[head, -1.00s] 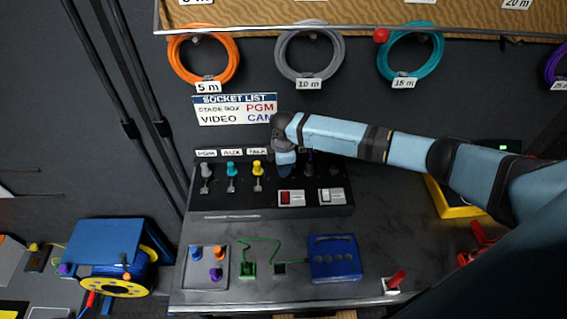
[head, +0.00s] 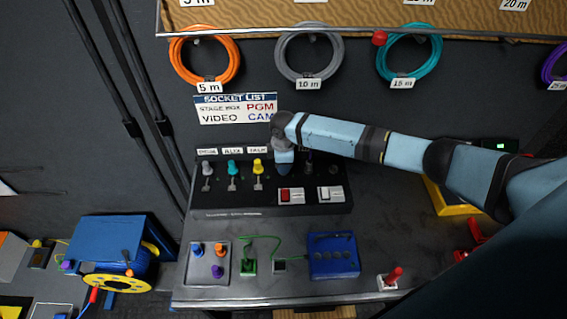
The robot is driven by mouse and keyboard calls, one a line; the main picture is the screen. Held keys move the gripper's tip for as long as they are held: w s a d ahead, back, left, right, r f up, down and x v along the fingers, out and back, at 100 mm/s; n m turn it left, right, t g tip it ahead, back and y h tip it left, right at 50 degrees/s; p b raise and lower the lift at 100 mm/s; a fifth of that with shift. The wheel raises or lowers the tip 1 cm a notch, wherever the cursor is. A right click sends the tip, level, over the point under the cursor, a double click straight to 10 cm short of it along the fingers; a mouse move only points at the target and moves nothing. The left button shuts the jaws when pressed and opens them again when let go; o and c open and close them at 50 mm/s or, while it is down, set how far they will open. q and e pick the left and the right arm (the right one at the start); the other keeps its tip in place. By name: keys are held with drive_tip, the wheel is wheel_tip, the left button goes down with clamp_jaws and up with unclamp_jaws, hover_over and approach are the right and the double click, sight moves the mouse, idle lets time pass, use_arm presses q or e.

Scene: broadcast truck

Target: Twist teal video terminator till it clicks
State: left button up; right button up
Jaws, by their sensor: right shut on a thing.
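My right arm reaches in from the right, and my right gripper (head: 284,168) points down at the black socket panel (head: 240,198), just right of the yellow knob. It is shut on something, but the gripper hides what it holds. A teal knob-like piece (head: 232,167) stands on the panel under the middle label, between a grey one (head: 207,168) and a yellow one (head: 257,165). I cannot tell whether this teal piece is the video terminator. My left gripper is not in view.
A red switch (head: 291,195) and a white switch (head: 330,194) sit on the panel's front. A tray (head: 207,274) with coloured plugs and a blue box (head: 333,255) lie on the bench before it. Cable coils hang on the wall above.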

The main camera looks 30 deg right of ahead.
drive_tip(key=shift+m+p, duration=0.3)
drive_tip(key=shift+p, duration=0.1)
drive_tip(key=o, duration=0.9)
